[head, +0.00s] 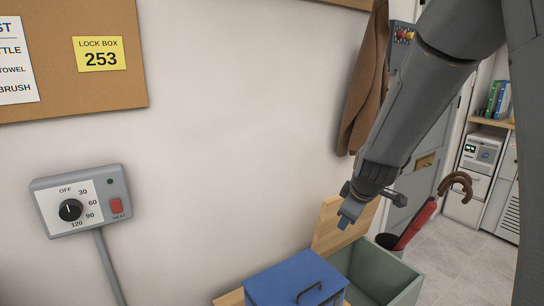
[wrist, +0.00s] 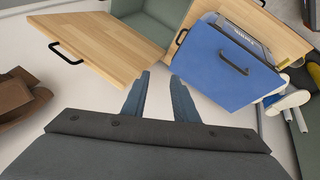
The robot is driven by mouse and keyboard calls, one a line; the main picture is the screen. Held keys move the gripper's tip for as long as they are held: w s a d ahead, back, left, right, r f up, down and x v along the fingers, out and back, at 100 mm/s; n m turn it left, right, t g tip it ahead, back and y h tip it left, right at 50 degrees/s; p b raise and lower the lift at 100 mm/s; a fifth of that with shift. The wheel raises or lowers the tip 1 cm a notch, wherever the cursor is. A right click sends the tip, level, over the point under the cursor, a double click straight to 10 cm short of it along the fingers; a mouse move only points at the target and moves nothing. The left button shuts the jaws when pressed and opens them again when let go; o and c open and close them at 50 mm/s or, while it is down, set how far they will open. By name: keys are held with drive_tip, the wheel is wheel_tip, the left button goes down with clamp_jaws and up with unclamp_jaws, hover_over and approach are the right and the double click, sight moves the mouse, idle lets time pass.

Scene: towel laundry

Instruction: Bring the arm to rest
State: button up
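My gripper (head: 347,216) hangs at the end of my raised arm, in front of the wall and above the wooden bench area in the head view. In the wrist view its two grey-blue fingers (wrist: 160,80) stand apart with nothing between them. In the head view my arm comes down from the upper right.
Below are a blue box (head: 285,282) with a dark handle, a green-grey bin (head: 405,292) and a raised wooden panel (head: 334,228). A brown coat (head: 365,90) hangs behind my arm. A red umbrella (head: 415,222) stands right. A heat dial box (head: 82,200) is on the left wall.

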drive_tip(key=s+a+m+g+p, duration=0.1)
drive_tip(key=s+m+g, duration=0.5)
drive_tip(key=s, duration=2.1)
drive_tip(key=a+m, duration=0.1)
drive_tip(key=m, duration=0.3)
drive_tip(key=shift+s+a+m+p, duration=0.15)
drive_tip(key=shift+s+m+p, duration=0.15)
drive_tip(key=shift+p, duration=0.1)
drive_tip(key=shift+a, duration=0.1)
